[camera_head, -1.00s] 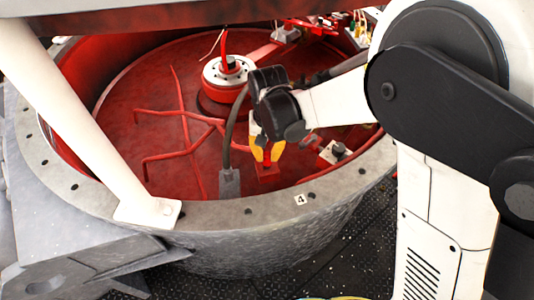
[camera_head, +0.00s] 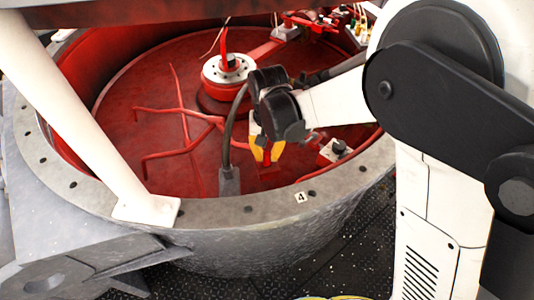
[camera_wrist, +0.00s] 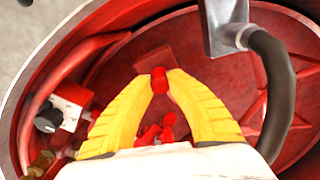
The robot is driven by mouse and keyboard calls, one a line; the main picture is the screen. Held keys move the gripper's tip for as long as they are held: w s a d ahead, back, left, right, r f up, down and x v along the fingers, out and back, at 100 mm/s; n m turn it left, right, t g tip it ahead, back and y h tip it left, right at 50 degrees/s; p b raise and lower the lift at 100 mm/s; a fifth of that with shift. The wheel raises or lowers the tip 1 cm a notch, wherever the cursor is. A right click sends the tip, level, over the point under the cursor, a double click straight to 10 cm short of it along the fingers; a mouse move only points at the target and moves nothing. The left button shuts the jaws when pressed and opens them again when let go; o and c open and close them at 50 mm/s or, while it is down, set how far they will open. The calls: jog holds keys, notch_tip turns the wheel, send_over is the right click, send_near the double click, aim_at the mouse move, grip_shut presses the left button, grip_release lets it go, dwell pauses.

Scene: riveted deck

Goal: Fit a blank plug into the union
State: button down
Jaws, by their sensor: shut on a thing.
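My gripper (camera_head: 267,155) has yellow fingers and hangs down inside the red-lined round vessel. In the wrist view my gripper (camera_wrist: 159,80) is closed on a small red cylindrical plug (camera_wrist: 159,83), held between the fingertips. The plug's rounded end faces the camera. Dark red material shows just past the fingertips in the wrist view, and a small red part (camera_head: 268,173) shows below them in the head view. I cannot tell whether this is the union or whether the plug touches it. Several small red pieces (camera_wrist: 160,131) show between the finger bases.
A grey connector (camera_head: 229,181) with a thick dark hose stands left of my gripper. A pale box with a black knob (camera_head: 337,148) is to its right. A white-topped round hub (camera_head: 229,68) stands behind. The vessel's grey rim (camera_head: 225,212) runs in front.

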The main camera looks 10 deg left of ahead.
jog(key=shift+f, duration=0.2)
jog(key=c, duration=1.3)
grip_release()
notch_tip(320, 180, up, 8)
jog(key=shift+f, duration=0.2)
jog(key=shift+d, duration=0.1)
